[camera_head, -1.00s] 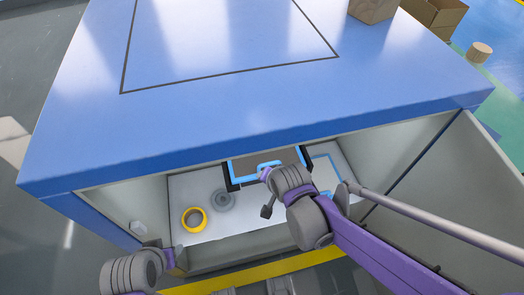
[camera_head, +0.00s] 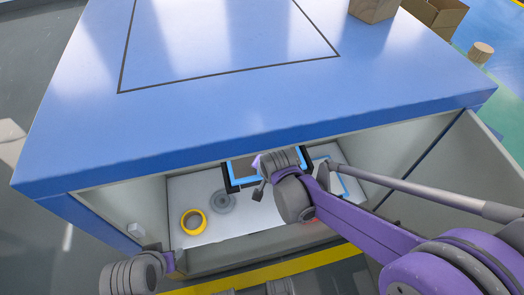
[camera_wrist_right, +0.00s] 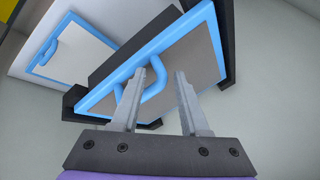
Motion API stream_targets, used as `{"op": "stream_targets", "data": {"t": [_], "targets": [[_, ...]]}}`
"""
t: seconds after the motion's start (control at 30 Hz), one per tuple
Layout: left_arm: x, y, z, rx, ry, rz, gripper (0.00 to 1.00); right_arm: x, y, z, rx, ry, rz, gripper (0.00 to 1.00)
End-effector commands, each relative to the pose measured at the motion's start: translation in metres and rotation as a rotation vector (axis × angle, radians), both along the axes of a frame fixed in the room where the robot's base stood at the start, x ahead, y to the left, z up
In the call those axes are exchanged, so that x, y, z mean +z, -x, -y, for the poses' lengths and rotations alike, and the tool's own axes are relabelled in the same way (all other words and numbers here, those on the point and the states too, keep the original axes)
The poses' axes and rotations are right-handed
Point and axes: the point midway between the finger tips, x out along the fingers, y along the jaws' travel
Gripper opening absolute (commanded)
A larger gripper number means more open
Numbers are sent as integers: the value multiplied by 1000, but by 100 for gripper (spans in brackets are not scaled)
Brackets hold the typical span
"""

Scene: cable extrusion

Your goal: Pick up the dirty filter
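The dirty filter is a grey panel with a blue frame and a blue loop handle, seated in a black bracket (camera_head: 228,180) inside the cabinet. Its grey face (camera_wrist_right: 195,62) fills the middle of the right wrist view; in the head view my right wrist partly covers the filter (camera_head: 243,168). My right gripper (camera_wrist_right: 167,70) is open, its fingers apart at the blue handle (camera_wrist_right: 155,82). The left finger overlaps the handle in the picture; contact cannot be told. My left gripper (camera_head: 168,258) is low at the cabinet's front left, its fingers unclear.
A second blue-framed panel, white-faced (camera_wrist_right: 78,52), lies on the cabinet's white floor, right of the bracket in the head view. A yellow ring (camera_head: 193,221) and a grey disc (camera_head: 222,202) lie to the left. The blue cabinet top (camera_head: 250,110) overhangs the opening.

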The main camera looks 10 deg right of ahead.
Motion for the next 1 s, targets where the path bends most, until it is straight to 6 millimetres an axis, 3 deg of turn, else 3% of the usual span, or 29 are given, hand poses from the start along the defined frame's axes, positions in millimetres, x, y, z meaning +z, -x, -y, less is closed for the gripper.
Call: {"op": "stream_targets", "data": {"t": [0.03, 0.23, 1.0], "targets": [[0, 0, 0, 0, 0, 0, 50, 0, 0, 0, 0, 0, 0, 34], [0, 0, 0, 0, 0, 0, 50, 0, 0, 0, 0, 0, 0, 0], [0, 0, 0, 0, 0, 0, 50, 0, 1, 0, 1, 2, -1, 0]]}}
